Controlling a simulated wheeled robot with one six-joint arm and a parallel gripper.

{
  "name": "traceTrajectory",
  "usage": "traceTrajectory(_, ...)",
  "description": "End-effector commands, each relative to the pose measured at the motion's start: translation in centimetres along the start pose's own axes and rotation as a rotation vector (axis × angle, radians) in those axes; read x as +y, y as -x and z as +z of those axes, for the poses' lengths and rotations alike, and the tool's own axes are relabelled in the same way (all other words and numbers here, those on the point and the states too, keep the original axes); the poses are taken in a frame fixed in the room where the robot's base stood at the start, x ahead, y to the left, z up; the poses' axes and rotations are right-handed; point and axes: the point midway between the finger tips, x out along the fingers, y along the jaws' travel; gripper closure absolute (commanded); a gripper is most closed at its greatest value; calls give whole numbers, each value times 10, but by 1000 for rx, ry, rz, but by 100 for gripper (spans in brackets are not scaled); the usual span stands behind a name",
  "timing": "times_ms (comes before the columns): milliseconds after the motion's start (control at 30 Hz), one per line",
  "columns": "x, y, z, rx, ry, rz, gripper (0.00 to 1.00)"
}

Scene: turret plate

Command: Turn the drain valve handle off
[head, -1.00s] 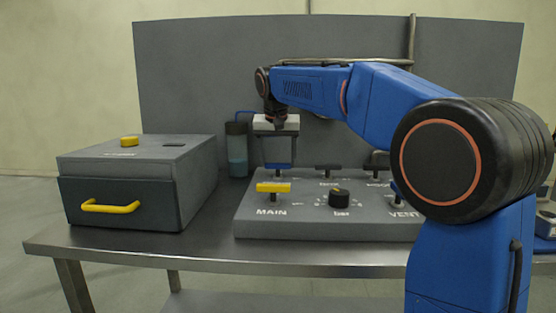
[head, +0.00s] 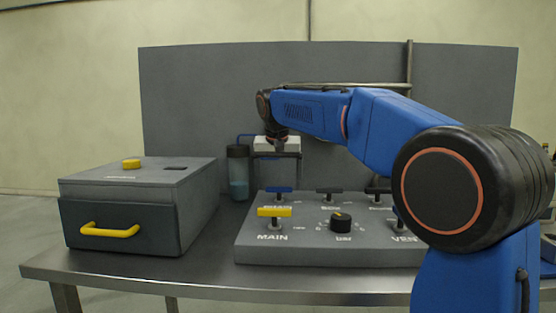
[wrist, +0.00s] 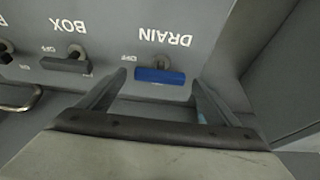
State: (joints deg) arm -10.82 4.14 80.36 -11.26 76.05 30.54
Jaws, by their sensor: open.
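The drain valve handle is a blue bar (wrist: 160,76) in the wrist view, beside the word DRAIN, which appears upside down. It lies crosswise, parallel to the lettering, with a small OFF mark by its left end. In the head view the blue handle (head: 279,189) is at the back left of the grey valve panel (head: 300,254). My gripper (wrist: 160,80) is open, one finger off each end of the bar, with gaps at both sides and nothing held. In the head view my gripper (head: 277,176) hangs above the back left of the panel. Contact with the handle cannot be seen.
The dark BOX handle (wrist: 66,64) is beside DRAIN. The yellow MAIN handle (head: 274,212) and black dial (head: 341,221) are in front. A grey box (head: 140,185) with a yellow drawer pull and a bottle (head: 238,172) stand left. My arm hides the panel's right side.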

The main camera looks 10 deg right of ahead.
Motion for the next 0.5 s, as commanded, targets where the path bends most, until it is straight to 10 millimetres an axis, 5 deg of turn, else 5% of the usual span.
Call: traceTrajectory(500,-1,98,-1,4,0,-3,15)
